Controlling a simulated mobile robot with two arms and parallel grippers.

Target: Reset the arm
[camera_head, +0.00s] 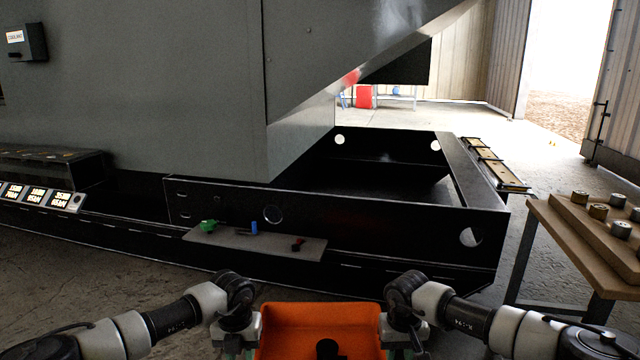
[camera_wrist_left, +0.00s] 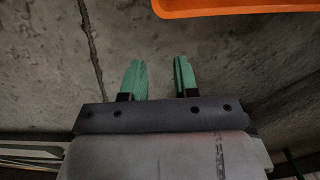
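My left arm comes in from the left, and its gripper (camera_head: 234,345) hangs down beside the left side of an orange bin (camera_head: 280,325). In the left wrist view the two green fingers (camera_wrist_left: 160,80) stand apart with nothing between them, over bare concrete floor. The bin's orange rim (camera_wrist_left: 235,8) crosses the top of that view. My right arm comes in from the right, and its gripper (camera_head: 408,350) points down beside the bin's right side. Its fingertips are cut off by the lower edge, so its opening is hidden.
A black steel frame (camera_head: 370,225) under a large grey enclosure (camera_head: 170,90) stands ahead. A ledge (camera_head: 270,243) on it holds small green, blue and red parts. A wooden table (camera_head: 570,245) with several metal cylinders stands at the right. A black object (camera_head: 328,348) lies in the bin.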

